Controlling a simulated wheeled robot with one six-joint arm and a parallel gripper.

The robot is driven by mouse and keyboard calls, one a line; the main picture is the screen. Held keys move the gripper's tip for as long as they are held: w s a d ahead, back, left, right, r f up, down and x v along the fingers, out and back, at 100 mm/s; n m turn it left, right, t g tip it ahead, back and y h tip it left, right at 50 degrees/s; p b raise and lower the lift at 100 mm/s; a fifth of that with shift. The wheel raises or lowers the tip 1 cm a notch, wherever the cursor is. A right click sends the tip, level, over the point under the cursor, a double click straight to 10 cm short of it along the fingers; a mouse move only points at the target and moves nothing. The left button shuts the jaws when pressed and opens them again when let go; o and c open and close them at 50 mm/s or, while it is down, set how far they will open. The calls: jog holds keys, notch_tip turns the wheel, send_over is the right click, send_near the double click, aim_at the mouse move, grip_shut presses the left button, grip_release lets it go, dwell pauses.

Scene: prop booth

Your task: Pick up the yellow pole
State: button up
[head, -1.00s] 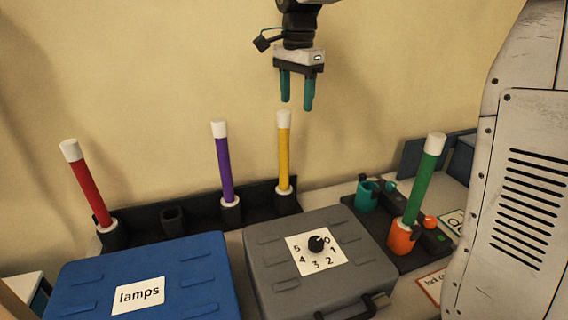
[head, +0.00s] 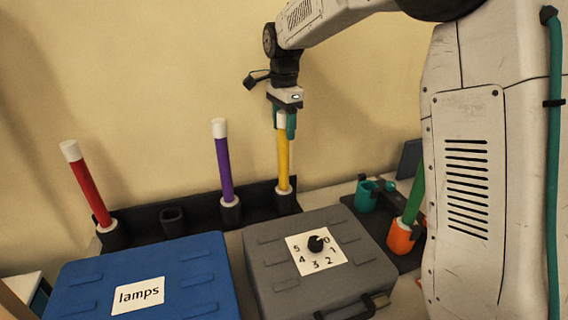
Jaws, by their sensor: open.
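The yellow pole (head: 284,162) stands upright in a black holder of the rack at the back, with a white collar at its base and a white top. My gripper (head: 286,130) points down at the pole's top end. Its teal fingers are around or right beside the white cap. The jaws are open, and the far finger is partly hidden, so I cannot tell whether they touch the pole.
A purple pole (head: 224,165) and a red pole (head: 88,190) stand left in the black rack (head: 258,190). A green pole (head: 414,196) sits in an orange cup (head: 402,238). A blue case (head: 190,270) and a grey case (head: 285,285) lie in front.

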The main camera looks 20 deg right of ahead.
grip_shut()
notch_tip(320, 180, up, 18)
dwell(0.8)
dwell(0.4)
